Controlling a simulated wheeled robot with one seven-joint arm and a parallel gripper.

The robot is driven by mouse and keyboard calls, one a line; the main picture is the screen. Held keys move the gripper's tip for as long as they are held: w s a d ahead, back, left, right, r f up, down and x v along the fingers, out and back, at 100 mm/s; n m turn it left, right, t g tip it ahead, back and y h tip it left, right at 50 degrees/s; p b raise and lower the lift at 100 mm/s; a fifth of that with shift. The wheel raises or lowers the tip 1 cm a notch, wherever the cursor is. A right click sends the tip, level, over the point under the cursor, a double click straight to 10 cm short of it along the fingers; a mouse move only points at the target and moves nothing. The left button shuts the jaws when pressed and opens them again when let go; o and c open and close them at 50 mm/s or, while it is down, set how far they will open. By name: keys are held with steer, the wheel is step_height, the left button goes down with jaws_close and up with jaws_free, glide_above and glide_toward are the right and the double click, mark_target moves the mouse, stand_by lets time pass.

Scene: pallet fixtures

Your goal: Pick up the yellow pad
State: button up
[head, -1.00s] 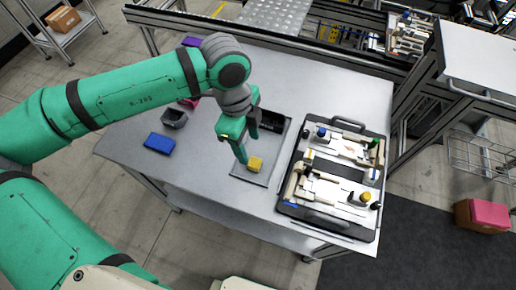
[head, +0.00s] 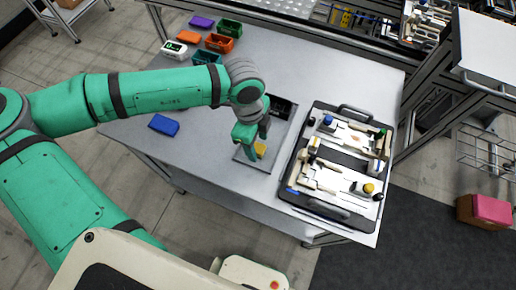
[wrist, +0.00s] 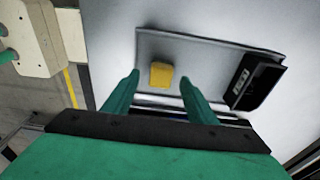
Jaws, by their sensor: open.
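The yellow pad (head: 260,149) lies on a flat grey tray (head: 270,163) on the metal table, partly hidden by my gripper in the head view. In the wrist view the yellow pad (wrist: 161,75) lies on the tray (wrist: 205,48), a little beyond my fingertips and between their lines. My gripper (wrist: 160,78) is open and empty, with one green finger to each side of the pad. In the head view my gripper (head: 251,153) is just above the tray. I cannot tell the exact height of the fingertips over the pad.
A black box (wrist: 254,82) stands at the tray's right end in the wrist view. A black tool case (head: 338,165) lies close to the right of the tray. A blue pad (head: 164,125) lies to the left, and green (head: 230,28) and orange (head: 220,43) bins stand at the back.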

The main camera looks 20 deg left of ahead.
steer(key=shift+f, duration=0.5)
steer(key=shift+w, duration=0.1)
steer(key=c, duration=1.1)
steer(key=shift+c, duration=0.2)
steer(key=shift+w, duration=0.1)
steer(key=shift+r, duration=0.1)
